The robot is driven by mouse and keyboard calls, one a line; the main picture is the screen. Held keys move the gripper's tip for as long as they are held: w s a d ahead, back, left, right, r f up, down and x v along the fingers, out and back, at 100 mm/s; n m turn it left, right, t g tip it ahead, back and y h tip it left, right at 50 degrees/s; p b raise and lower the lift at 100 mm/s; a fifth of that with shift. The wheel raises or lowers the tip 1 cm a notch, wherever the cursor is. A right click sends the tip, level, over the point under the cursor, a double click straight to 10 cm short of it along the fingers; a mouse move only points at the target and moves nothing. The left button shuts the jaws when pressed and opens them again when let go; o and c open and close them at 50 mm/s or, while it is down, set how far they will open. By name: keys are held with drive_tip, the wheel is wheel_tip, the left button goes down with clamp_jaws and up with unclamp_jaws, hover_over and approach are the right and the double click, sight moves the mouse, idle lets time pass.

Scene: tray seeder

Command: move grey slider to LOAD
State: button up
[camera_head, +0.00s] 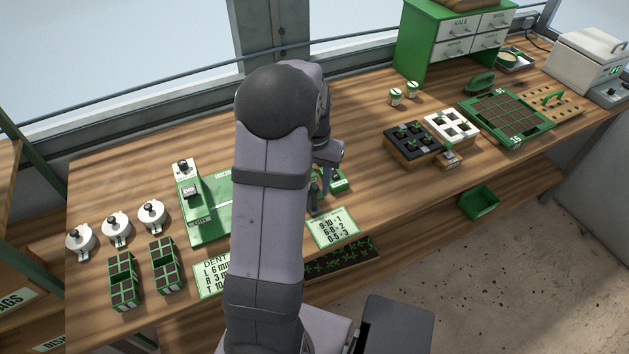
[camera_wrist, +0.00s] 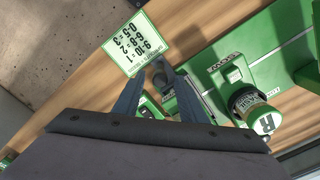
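A grey piece (camera_wrist: 166,73), which looks like the slider, shows in the wrist view beside the green seeder base (camera_wrist: 206,103). My gripper (camera_wrist: 160,76) is open, its two blue-grey fingers apart with the grey piece near their tips. I cannot tell whether either finger touches it. A green plate with upside-down lettering (camera_wrist: 233,77) lies right of the fingers; I cannot read LOAD on it for sure. In the head view, my arm hides most of the seeder, and my gripper (camera_head: 321,190) is low over a small green part (camera_head: 337,181).
A jar with a green lid (camera_wrist: 265,124) stands close right of my fingers. A number card (camera_head: 332,228) lies at the front edge. Black and white seedling trays (camera_head: 409,156) stand right, past bare wood.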

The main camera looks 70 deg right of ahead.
drive_tip(key=shift+f, duration=0.35)
drive_tip(key=shift+c, duration=0.7)
clamp_jaws()
drive_tip(key=shift+w+a, duration=0.1)
drive_tip(key=shift+w, duration=0.05)
drive_tip(key=w+a, duration=1.3)
drive_tip(key=w, duration=0.1)
drive_tip(key=shift+a, duration=0.4)
drive_tip(key=shift+o, duration=0.7)
unclamp_jaws()
